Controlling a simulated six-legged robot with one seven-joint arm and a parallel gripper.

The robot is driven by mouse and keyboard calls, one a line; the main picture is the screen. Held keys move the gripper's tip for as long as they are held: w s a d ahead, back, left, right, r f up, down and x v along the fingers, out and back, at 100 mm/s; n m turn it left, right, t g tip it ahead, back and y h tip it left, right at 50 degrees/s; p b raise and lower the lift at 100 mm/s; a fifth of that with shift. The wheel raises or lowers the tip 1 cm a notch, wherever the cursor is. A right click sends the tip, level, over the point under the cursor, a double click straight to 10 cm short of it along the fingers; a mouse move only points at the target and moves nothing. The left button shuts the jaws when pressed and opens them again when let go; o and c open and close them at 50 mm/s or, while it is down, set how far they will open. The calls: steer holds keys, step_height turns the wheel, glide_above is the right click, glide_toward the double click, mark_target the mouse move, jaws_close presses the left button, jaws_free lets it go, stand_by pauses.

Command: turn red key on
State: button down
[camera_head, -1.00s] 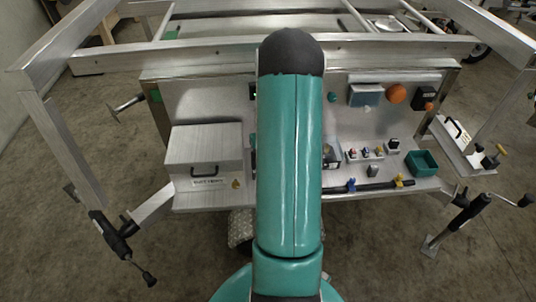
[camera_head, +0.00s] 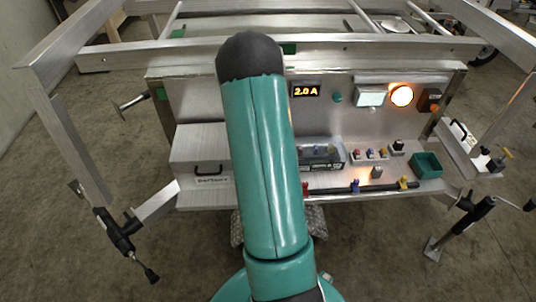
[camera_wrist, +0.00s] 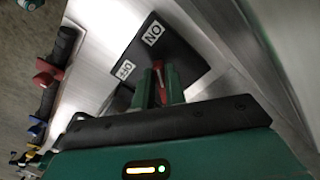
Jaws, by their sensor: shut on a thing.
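The red key (camera_wrist: 158,70) shows in the wrist view between the fingers of my gripper (camera_wrist: 158,88), which is shut on it. In the head view my teal arm hides the key and the gripper. The panel's display (camera_head: 305,90) reads 2.0 A, and the round orange lamp (camera_head: 402,96) glows.
The aluminium panel carries a lit white box (camera_head: 370,97). On the shelf stand several small parts and a green bin (camera_head: 426,164) at right. A battery box (camera_head: 203,156) stands left. In the wrist view, coloured clips on a bar (camera_wrist: 45,90) lie left.

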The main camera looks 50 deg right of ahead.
steer(key=shift+w+m, duration=0.15)
steer(key=shift+m, duration=0.65)
steer(key=c, duration=1.4)
jaws_free()
steer(key=shift+c, duration=0.2)
step_height(320, 180, up, 14)
steer(key=shift+f, duration=0.1)
